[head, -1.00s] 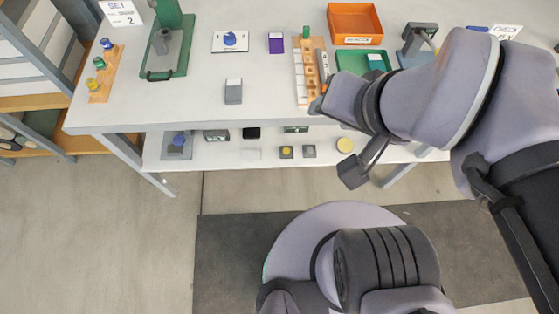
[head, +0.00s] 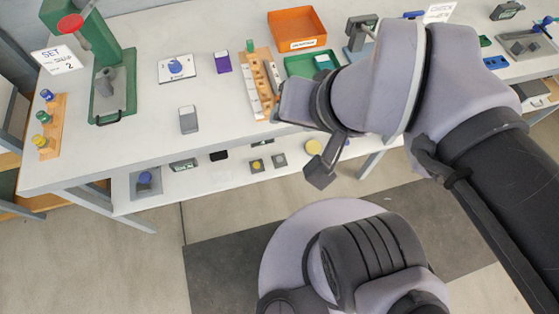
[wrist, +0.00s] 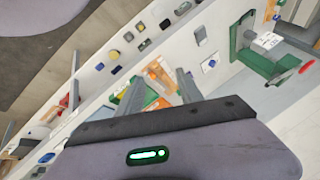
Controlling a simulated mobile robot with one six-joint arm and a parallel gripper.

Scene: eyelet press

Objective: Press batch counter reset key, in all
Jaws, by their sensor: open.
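I cannot clearly make out the batch counter or its reset key. A small dark box with a pale greenish face (head: 507,11) stands on the table at the far right of the head view and may be it. The green eyelet press (head: 112,55) with a red knob stands at the table's left; it also shows at the right of the wrist view (wrist: 262,62). My gripper (wrist: 130,68) is open and empty in the wrist view, its fingers apart above the table area. In the head view my arm mostly hides it.
A wooden rack (head: 258,85), an orange bin (head: 297,30), a green tray (head: 300,64) and a grey box (head: 188,120) are on the white table (head: 150,130). A lower shelf (head: 215,170) holds several small items. Open floor lies in front.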

